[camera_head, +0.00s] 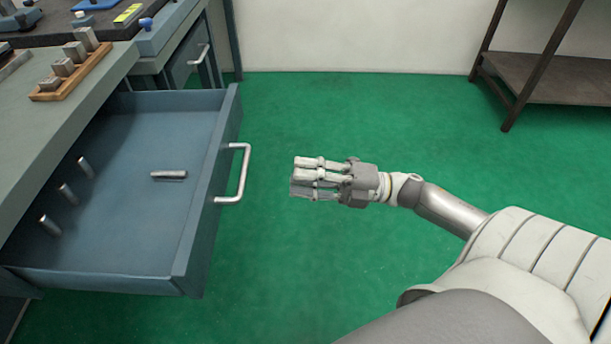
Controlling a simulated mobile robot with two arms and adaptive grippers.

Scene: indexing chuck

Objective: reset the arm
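My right arm comes in from the right, over the green floor. Its gripper (300,178) points left, empty, with its grey and white fingers lying nearly side by side. Seen from above like this, I cannot tell whether the fingers are open or shut. The fingertips are to the right of the drawer handle (243,173), apart from it by a clear gap. My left arm and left gripper are not in view.
A blue-grey drawer (207,180) stands pulled open at left, holding several metal pins, one lying flat (168,175). A dark metal shelf (560,78) stands at back right. Green floor (330,110) between is clear.

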